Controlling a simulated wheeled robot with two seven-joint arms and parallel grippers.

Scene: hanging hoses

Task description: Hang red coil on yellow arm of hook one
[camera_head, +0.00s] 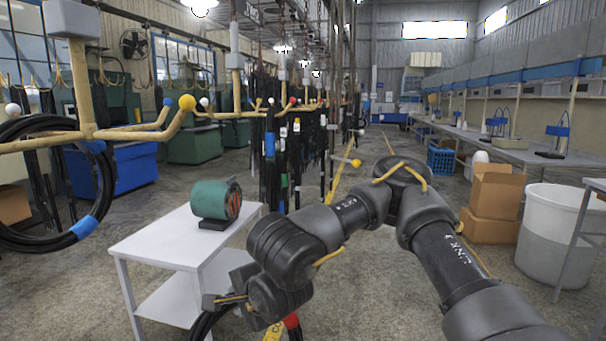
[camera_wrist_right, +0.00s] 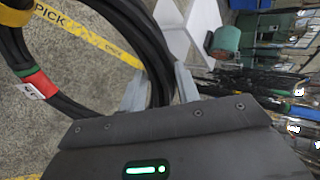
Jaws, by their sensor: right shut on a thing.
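The red coil, a loop of black hose with a red band (camera_wrist_right: 38,85), hangs from my right gripper (camera_wrist_right: 158,88). The fingers lie on either side of the hose. In the head view its red band (camera_head: 291,321) shows low in the middle, below my right wrist; most of the loop is cut off. The nearest hook (camera_head: 83,85), at the left, has a yellow-balled arm (camera_head: 187,102), whose tip looks bare. Beside it are a blue-balled arm (camera_head: 165,104) and a white ball (camera_head: 12,110). No number is readable on this hook. My left gripper is not in view.
A black coil with blue tape (camera_head: 84,227) hangs at the nearest hook. A white table (camera_head: 150,246) with a green machine (camera_head: 215,200) stands between the hook and my right arm. More hooks with hanging hoses (camera_head: 270,165) stand behind. Boxes (camera_head: 490,240) and a white bin (camera_head: 550,235) are at right.

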